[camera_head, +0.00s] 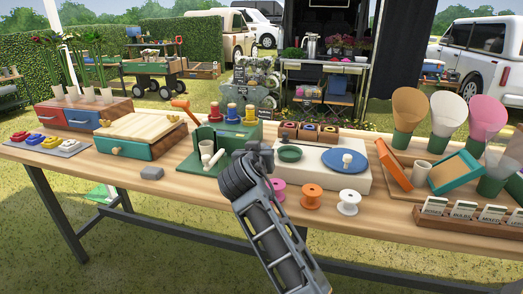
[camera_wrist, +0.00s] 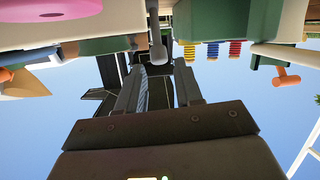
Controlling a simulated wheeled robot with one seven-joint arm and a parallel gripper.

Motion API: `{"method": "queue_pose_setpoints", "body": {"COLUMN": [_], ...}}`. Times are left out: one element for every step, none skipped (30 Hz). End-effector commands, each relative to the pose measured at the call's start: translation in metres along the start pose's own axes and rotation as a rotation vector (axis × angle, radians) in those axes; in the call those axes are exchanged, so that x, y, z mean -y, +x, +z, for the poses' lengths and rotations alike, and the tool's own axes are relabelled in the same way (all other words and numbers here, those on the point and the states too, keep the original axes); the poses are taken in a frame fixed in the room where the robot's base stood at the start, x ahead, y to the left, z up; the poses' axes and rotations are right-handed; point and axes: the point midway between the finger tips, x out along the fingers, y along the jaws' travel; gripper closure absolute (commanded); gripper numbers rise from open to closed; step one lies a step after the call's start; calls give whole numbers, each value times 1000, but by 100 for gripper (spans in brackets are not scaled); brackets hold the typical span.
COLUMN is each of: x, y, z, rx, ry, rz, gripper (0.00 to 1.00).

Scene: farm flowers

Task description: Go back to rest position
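My arm reaches up from the bottom of the head view over the front of the wooden table (camera_head: 150,190). My gripper (camera_head: 258,152) is at its far end, mostly hidden behind my wrist, in front of the green stand with spools. In the wrist view, which looks upside down, my gripper's two fingers (camera_wrist: 160,75) stand apart with nothing seen held between them. The table items hang along the top of that view, with blue sky below.
Near my arm are the green stand (camera_head: 196,165), a white board with a blue disc (camera_head: 345,160), and pink, orange and white spools (camera_head: 313,197). A wooden tray on a teal drawer box (camera_head: 122,147) is left. Paper cones (camera_head: 409,107) stand right. Grass lies in front.

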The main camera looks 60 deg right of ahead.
Motion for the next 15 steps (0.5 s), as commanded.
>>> {"method": "queue_pose_setpoints", "body": {"x": [1, 1, 1, 1, 1, 0, 0, 0, 0, 0, 0, 0, 0, 0, 0], "y": [-7, -10, -14, -16, -17, -19, -19, -20, -20, -20, -20, -20, -20, -20, -20], "z": [0, 0, 0, 0, 0, 0, 0, 0, 0, 0, 0, 0, 0, 0, 0], "rx": [-1, -1, 0, 0, 0, 0, 0, 0, 1, 1, 1, 1, 1, 1, 1], "ry": [-1, -1, -1, 0, 0, 0, 0, 0, 0, 0, 0, 0, 0, 0, 0], "rz": [-2, -2, -2, -2, -2, -1, -1, -1, 0, 0, 0, 0, 0, 0, 0], "gripper": [65, 65, 65, 65, 65, 65, 65, 65, 65, 65, 65, 65, 65, 65, 65]}}
